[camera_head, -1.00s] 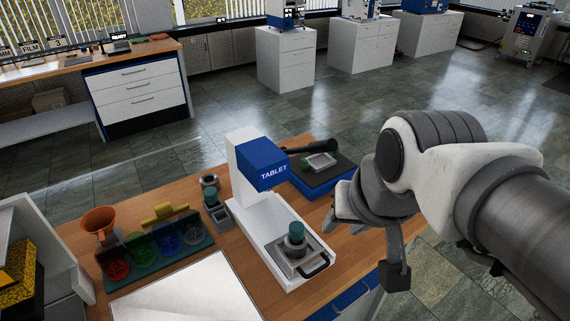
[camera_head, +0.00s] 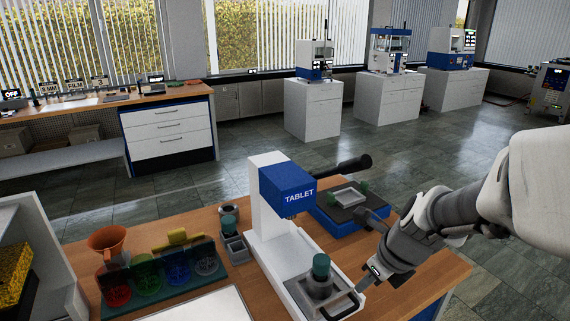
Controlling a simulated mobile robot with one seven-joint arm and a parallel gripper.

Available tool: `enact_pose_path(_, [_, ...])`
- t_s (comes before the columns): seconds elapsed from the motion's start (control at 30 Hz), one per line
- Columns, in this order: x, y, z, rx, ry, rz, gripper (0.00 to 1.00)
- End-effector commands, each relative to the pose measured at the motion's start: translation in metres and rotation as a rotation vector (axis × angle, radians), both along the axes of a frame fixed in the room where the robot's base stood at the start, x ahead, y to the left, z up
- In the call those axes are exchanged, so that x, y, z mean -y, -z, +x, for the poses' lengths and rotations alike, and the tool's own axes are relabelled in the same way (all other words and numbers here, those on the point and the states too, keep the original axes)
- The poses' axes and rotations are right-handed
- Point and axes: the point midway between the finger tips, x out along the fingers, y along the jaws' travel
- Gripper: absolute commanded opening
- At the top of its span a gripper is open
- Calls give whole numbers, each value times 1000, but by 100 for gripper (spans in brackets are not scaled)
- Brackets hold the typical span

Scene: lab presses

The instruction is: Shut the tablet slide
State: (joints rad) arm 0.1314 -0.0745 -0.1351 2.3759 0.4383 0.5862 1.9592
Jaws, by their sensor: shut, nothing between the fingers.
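The tablet press (camera_head: 287,186) is white with a blue head marked TABLET and stands on the wooden table. Its slide (camera_head: 332,294) is drawn out at the front, toward the bottom of the view. A dark handle (camera_head: 340,308) is on the slide's front end, and a grey die with a green-topped cylinder (camera_head: 320,270) sits on it. My gripper (camera_head: 366,277) is shut and empty, just right of the slide's front end. I cannot tell whether its fingertips touch the slide.
Left of the tablet press are small grey containers (camera_head: 235,247), a rack of coloured bowls (camera_head: 165,268) and an orange funnel (camera_head: 109,241). Bare table lies right of the slide (camera_head: 425,280).

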Motion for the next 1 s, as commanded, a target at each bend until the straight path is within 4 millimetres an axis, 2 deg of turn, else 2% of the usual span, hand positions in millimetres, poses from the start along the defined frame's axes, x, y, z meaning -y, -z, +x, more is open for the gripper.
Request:
enact_pose_path(0.03, [2,9,2,-13,49,17,0])
enact_pose_path(0.27, [4,24,7,-29,130,46,0])
enact_pose_path(0.7, [-8,93,31,-28,125,45,0])
enact_pose_path(0.83, [-10,104,36,-28,127,45,0])
enact_pose_path(1.0, [-11,107,38,-26,126,45,0])
